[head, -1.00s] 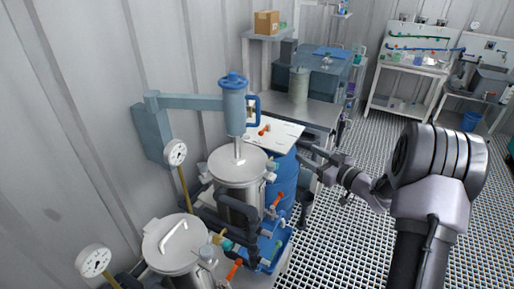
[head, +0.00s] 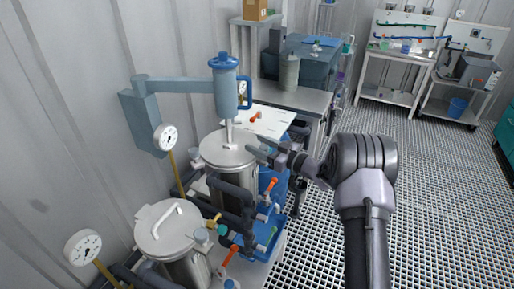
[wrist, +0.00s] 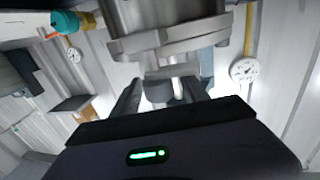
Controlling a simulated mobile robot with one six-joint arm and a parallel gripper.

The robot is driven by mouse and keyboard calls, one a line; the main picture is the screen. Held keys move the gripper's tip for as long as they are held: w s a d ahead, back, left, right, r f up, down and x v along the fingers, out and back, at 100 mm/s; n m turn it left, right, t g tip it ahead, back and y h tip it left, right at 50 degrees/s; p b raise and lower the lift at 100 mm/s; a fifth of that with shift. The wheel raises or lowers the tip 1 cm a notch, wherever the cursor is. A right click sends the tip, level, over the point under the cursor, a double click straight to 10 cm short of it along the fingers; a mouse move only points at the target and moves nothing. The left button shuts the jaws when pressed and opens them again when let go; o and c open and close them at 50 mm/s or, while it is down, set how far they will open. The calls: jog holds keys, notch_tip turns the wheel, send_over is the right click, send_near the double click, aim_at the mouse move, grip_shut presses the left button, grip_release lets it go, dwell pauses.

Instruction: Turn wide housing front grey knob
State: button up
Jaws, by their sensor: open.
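A steel vessel with a wide flat round lid (head: 228,152) stands under the blue stirrer arm in the head view. My gripper (head: 258,147) is at the right side of its lid. In the wrist view, the rim clamp and lid edge (wrist: 160,42) fill the top middle. A small grey knob (wrist: 158,91) shows between the two dark fingers (wrist: 160,98), which stand apart on either side of it. I cannot tell whether a finger touches it. In the head view the knob is hidden behind my gripper.
A blue stirrer (head: 225,92) rises from the far lid. Pressure gauges (head: 83,247) stand along the wall side. Dark pipes and an orange-handled valve (head: 270,184) lie below my gripper. A bench (head: 310,101) stands behind. The grating floor to the right is open.

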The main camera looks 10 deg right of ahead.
jog(key=shift+w+a, duration=0.25)
jog(key=shift+a, duration=0.05)
grip_shut()
